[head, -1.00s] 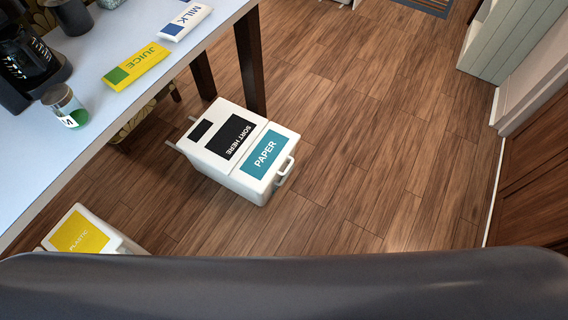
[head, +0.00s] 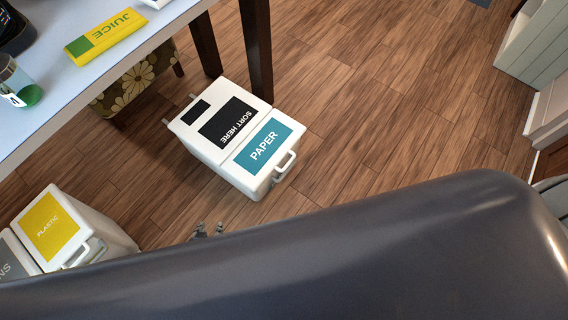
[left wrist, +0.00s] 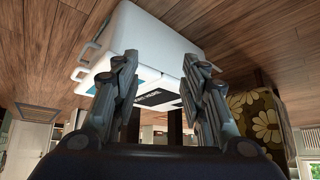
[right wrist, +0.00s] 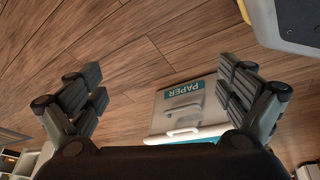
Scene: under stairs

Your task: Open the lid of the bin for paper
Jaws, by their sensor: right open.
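The paper bin (head: 200,140) is a white box on the wood floor, with a black "SORT HERE" panel, a teal "PAPER" label and a lid (head: 245,163) lying flat and shut. A white loop handle (head: 284,163) sticks out at its front edge. It also shows in the right wrist view with the handle (right wrist: 186,132). My left gripper (head: 207,230) shows only as small tips in front of the bin, apart from it. In the left wrist view my left gripper (left wrist: 160,75) is open and empty, the bin beyond it. My right gripper (right wrist: 160,80) is open and empty, the bin below its fingers.
A plastic bin (head: 50,228) with a yellow label stands at the left, beside another bin (head: 14,252). Floor to the right is clear.

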